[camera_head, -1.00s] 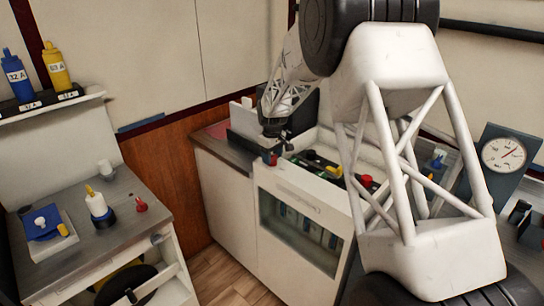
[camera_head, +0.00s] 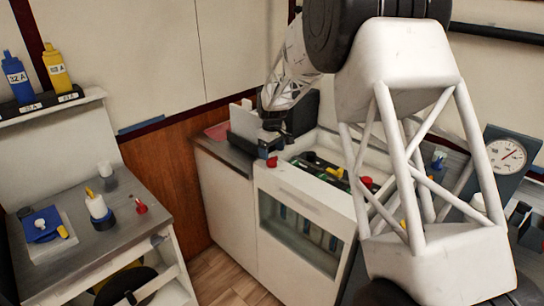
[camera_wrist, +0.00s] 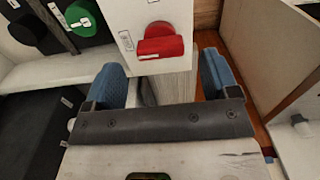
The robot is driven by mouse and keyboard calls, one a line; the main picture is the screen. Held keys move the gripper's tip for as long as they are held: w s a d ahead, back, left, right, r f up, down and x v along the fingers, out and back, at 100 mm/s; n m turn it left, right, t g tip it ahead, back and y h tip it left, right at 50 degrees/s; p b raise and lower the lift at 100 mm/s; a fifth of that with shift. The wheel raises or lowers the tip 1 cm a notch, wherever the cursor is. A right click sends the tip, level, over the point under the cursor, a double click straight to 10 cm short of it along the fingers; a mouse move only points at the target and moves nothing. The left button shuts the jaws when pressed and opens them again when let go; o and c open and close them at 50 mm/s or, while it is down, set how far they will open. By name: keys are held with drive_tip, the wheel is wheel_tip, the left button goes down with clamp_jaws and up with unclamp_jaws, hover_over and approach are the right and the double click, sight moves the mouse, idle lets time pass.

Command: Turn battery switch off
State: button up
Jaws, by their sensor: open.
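A red switch knob (camera_wrist: 160,42) sits on a white panel at the upper middle of the wrist view, with a small label plate beside it that I cannot read. Its raised grip bar lies crosswise in the picture. The red knob also shows at the cabinet's front corner in the head view (camera_head: 272,161). My gripper (camera_wrist: 161,78) is open, with one blue finger on each side of the knob's line and nothing between them. In the head view my gripper (camera_head: 269,148) is just above the red knob. I cannot tell whether it touches.
A green knob (camera_wrist: 80,18) on a black base lies left of the red one. Another red knob (camera_head: 366,181) and several switches sit farther right in the cabinet's recess. A side desk (camera_head: 110,215) stands at left. Wooden floor (camera_head: 215,278) is free between.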

sight(273, 158)
drive_tip(key=shift+r, duration=2.3)
drive_tip(key=shift+s+r, duration=0.1)
drive_tip(key=shift+s+d+r, duration=0.15)
drive_tip(key=shift+s+r, duration=0.05)
drive_tip(key=s+d+r+m, duration=0.2)
drive_tip(key=s+d+r, duration=0.25)
drive_tip(key=s, duration=0.45)
drive_tip(key=s+d+r+m+t, duration=0.1)
drive_tip(key=s+d+r, duration=0.3)
drive_tip(key=s, duration=0.5)
drive_tip(key=s+d+r+m, duration=0.2)
drive_tip(key=s+r, duration=0.3)
drive_tip(key=s, duration=0.5)
drive_tip(key=s+d+f+m, duration=0.1)
drive_tip(key=s+d+m, duration=0.1)
drive_tip(key=s, duration=1.2)
drive_tip(key=s+d+f+m+t, duration=0.1)
drive_tip(key=s+d+f+m, duration=0.1)
drive_tip(key=s, duration=1.2)
drive_tip(key=shift+d+t, duration=0.3)
drive_tip(key=shift+d, duration=0.45)
